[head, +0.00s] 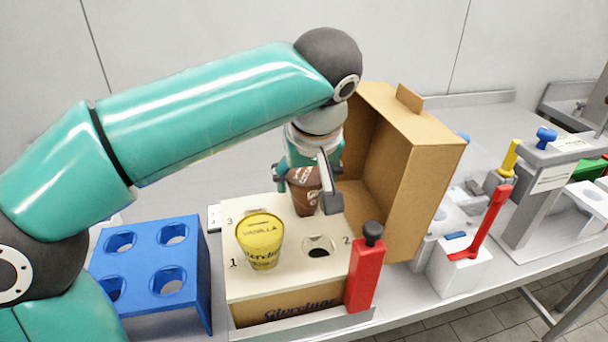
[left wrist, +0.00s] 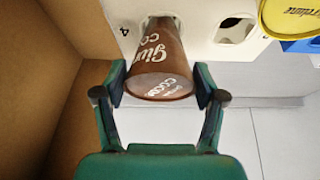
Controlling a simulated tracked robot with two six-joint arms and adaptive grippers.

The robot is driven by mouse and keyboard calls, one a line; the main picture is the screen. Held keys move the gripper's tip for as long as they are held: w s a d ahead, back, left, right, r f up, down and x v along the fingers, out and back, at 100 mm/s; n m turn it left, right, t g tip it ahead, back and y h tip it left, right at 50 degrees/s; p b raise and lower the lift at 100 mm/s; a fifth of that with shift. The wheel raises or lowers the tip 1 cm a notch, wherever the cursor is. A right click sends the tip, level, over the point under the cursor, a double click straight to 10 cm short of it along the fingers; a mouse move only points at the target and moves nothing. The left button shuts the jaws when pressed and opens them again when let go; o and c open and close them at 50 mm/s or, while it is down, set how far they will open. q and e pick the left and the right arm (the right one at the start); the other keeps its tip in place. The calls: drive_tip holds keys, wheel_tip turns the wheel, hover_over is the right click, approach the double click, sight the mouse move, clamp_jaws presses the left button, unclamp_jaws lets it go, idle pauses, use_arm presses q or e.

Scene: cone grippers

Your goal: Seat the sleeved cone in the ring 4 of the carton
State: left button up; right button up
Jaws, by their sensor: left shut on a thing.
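My left gripper (head: 308,190) is shut on the brown cocoa sleeved cone (head: 302,200). In the left wrist view the gripper (left wrist: 160,88) has a finger on each side of the cone (left wrist: 162,62). The carton (head: 240,292) has a pale top with numbered rings. The cone is upright at the back right of this top, beside the number 4 seen in the left wrist view. It covers ring 4, and I cannot tell whether its tip is inside the ring. A yellow vanilla cone (head: 260,238) sits at ring 1. Ring 2 (head: 318,250) is empty. My right gripper is not in view.
The carton's brown lid (head: 425,165) stands open close to the right of the gripper. A blue block with holes (head: 205,275) stands at the left. A red post with a black knob (head: 364,275) is at the front right. Ring 3 (left wrist: 235,30) is empty.

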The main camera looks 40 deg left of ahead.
use_arm(q)
drive_tip(key=shift+f+b, duration=0.45)
drive_tip(key=shift+f, duration=0.2)
drive_tip(key=o, duration=1.3)
drive_tip(key=shift+c, duration=0.2)
drive_tip(key=shift+d, duration=0.1)
drive_tip(key=shift+s, duration=0.1)
drive_tip(key=v, duration=1.2)
drive_tip(key=shift+f, duration=0.1)
